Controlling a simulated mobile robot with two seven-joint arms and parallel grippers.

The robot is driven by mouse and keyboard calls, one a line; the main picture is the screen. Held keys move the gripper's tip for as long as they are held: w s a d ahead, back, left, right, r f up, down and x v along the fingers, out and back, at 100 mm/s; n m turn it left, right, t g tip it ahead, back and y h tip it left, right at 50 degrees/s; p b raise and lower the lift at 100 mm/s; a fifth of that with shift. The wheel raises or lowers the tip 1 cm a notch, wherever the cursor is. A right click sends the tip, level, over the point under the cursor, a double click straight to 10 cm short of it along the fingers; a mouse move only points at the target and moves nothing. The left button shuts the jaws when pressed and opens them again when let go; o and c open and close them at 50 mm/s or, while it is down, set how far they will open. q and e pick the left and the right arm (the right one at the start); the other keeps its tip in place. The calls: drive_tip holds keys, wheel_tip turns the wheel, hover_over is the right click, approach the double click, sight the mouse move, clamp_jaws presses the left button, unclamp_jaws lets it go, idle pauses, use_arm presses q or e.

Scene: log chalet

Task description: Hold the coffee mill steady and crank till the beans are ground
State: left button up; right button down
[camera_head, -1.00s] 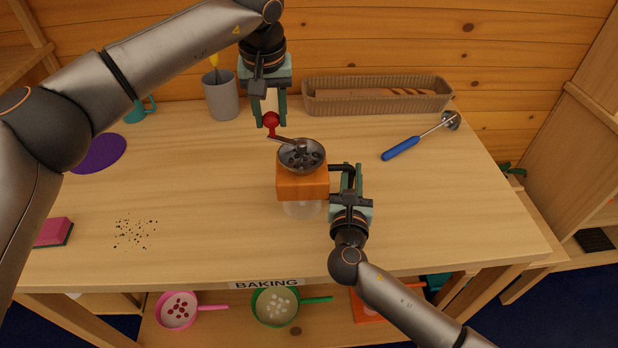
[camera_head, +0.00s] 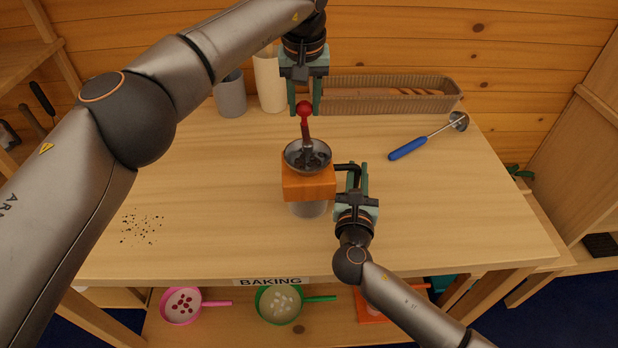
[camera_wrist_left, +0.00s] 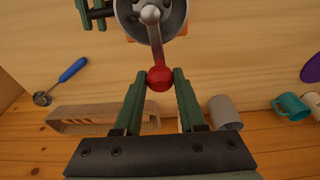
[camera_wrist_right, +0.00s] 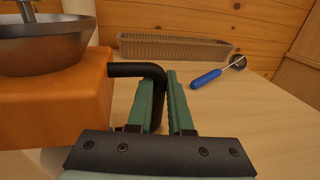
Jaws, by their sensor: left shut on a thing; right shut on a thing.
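The coffee mill has an orange body (camera_head: 309,186), a metal bowl (camera_head: 322,165) with dark beans in it, and a clear jar (camera_head: 309,209) below. It stands upright on the table. Its crank (camera_head: 306,130) points to the back and ends in a red knob (camera_head: 304,108). My left gripper (camera_head: 304,109) is shut on the red knob, seen also between the fingers in the left wrist view (camera_wrist_left: 160,78). My right gripper (camera_head: 357,172) is shut on the mill's black side handle (camera_wrist_right: 150,72), at the mill's right. The jar's contents are not clear.
A bread basket (camera_head: 385,106), a grey cup (camera_head: 231,98) and a pale cylinder (camera_head: 269,82) stand at the back. A blue-handled ladle (camera_head: 408,149) lies at the right. Dark crumbs (camera_head: 141,229) lie at the front left. The front middle is clear.

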use_arm(q)
drive_tip(key=shift+w+d, duration=0.15)
drive_tip(key=shift+d, duration=0.55)
drive_tip(key=shift+s+d, duration=0.35)
drive_tip(key=shift+d, duration=0.35)
drive_tip(key=shift+s+d, duration=0.4)
drive_tip(key=shift+d, duration=0.3)
drive_tip(key=shift+s+d, duration=0.35)
drive_tip(key=shift+d, duration=0.35)
drive_tip(key=shift+s+d, duration=0.2)
drive_tip(key=shift+s, duration=0.55)
drive_tip(key=shift+s+d, duration=0.25)
drive_tip(key=shift+s, duration=0.5)
drive_tip(key=shift+s+d, duration=0.2)
drive_tip(key=shift+s, duration=0.55)
